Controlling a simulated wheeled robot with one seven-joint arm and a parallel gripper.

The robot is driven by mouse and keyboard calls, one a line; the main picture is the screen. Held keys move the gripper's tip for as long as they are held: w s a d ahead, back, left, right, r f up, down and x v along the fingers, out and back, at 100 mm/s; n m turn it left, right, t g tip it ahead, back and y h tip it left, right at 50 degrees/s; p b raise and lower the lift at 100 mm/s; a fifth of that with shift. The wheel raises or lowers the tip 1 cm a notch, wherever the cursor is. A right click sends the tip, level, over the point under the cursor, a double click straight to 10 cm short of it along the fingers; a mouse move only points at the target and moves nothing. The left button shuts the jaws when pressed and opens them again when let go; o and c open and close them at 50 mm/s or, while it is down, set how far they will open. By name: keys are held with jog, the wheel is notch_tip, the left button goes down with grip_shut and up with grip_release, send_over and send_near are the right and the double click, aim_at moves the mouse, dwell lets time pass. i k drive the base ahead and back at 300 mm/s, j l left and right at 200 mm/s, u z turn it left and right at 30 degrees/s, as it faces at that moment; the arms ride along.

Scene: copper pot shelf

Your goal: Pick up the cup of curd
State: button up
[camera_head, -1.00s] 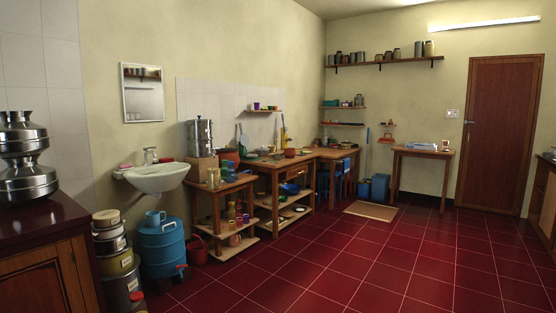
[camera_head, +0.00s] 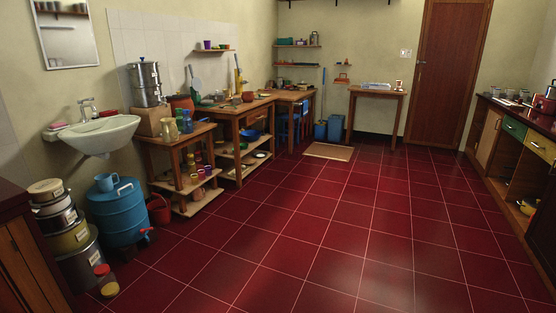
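I cannot single out the cup of curd in this view; the small vessels are too far off to show what they hold. Small cups and vessels (camera_head: 518,99) stand on the right-hand counter. A purple cup (camera_head: 207,44) stands on the small wall shelf. Several small coloured cups (camera_head: 194,174) stand on the lower shelves of the wooden stand left of centre. My gripper is not in view.
The dark-red tiled floor (camera_head: 330,240) is open through the middle. A blue drum (camera_head: 122,215), stacked tins (camera_head: 60,225) and a red bucket (camera_head: 159,211) line the left. Wooden tables (camera_head: 262,103) stand along the left wall; a drawered counter (camera_head: 513,128) runs along the right.

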aim_at(235, 101)
jog(key=i+j, duration=0.25)
jog(key=i, duration=0.2)
jog(key=i+j, duration=0.3)
jog(key=i, duration=0.2)
jog(key=i+j+u, duration=0.1)
jog(key=i+j, duration=0.2)
jog(key=i, duration=0.15)
jog(key=i+z, duration=0.3)
jog(key=i, duration=0.7)
jog(key=i+j+z, duration=0.1)
jog(key=i+z, duration=0.2)
jog(key=i, duration=0.7)
jog(key=i+u, duration=0.15)
jog(key=i, duration=0.5)
jog(key=i+u, duration=0.2)
jog(key=i, duration=0.45)
jog(key=i+l+u, duration=0.15)
jog(key=i, duration=0.45)
jog(key=i+u, duration=0.1)
jog(key=i, duration=0.6)
jog(key=i+u, duration=0.15)
jog(key=i, duration=0.55)
jog(key=i+l+u, duration=0.1)
jog(key=i, duration=0.6)
jog(key=i+l+u, duration=0.15)
jog(key=i, duration=0.2)
jog(key=i+l+u, duration=0.15)
jog(key=i, duration=0.25)
